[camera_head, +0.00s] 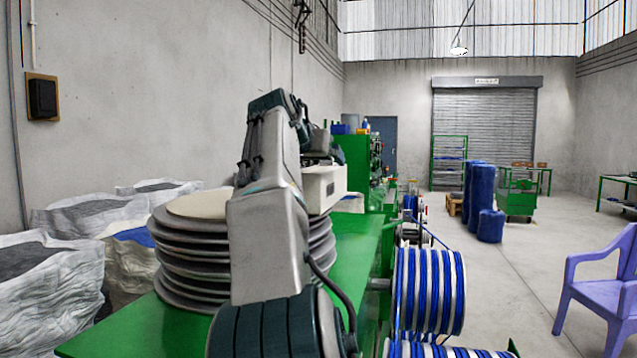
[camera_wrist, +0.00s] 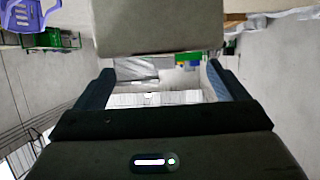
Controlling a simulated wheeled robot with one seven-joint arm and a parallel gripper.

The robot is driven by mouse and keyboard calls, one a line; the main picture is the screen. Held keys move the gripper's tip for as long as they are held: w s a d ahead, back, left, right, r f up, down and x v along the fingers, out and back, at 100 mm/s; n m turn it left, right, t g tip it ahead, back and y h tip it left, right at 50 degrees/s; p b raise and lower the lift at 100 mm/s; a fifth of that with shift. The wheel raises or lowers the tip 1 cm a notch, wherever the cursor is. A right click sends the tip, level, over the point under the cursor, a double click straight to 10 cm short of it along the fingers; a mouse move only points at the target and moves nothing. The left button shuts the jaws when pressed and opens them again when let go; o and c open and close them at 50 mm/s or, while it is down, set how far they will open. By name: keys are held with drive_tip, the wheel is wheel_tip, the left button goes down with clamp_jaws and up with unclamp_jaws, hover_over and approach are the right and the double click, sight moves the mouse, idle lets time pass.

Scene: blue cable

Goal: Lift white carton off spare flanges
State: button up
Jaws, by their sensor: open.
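A white carton (camera_head: 325,188) with small dark marks on its side shows just right of my arm, at the level of the stack's top. Grey round flanges (camera_head: 190,262) lie stacked on a green table, with a tan disc (camera_head: 200,205) on top. My arm hides the stack's middle and part of the carton, so I cannot tell how the carton rests. My gripper (camera_wrist: 158,70) is open, its two dark fingers apart. A plain pale block (camera_wrist: 155,26), probably the carton, fills the top middle of the wrist view. I cannot tell whether the fingers touch it.
The green table (camera_head: 115,340) runs under the flanges. White sacks (camera_head: 60,285) stand at left against the wall. Blue cable reels (camera_head: 430,290) stand right of the table. A purple chair (camera_head: 605,275) is at far right. The floor between reels and chair is open.

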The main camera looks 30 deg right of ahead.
sight(320, 168)
drive_tip(key=shift+w+d+f, duration=0.2)
drive_tip(key=shift+w, duration=0.15)
drive_tip(key=p+x, duration=0.1)
drive_tip(key=x, duration=0.3)
drive_tip(key=shift+w+d+f, duration=0.2)
drive_tip(key=shift+w+f, duration=0.05)
drive_tip(key=shift+r, duration=0.15)
drive_tip(key=c, duration=1.8)
drive_tip(key=shift+o, duration=0.2)
drive_tip(key=shift+r+p, duration=0.1)
drive_tip(key=shift+p, duration=0.2)
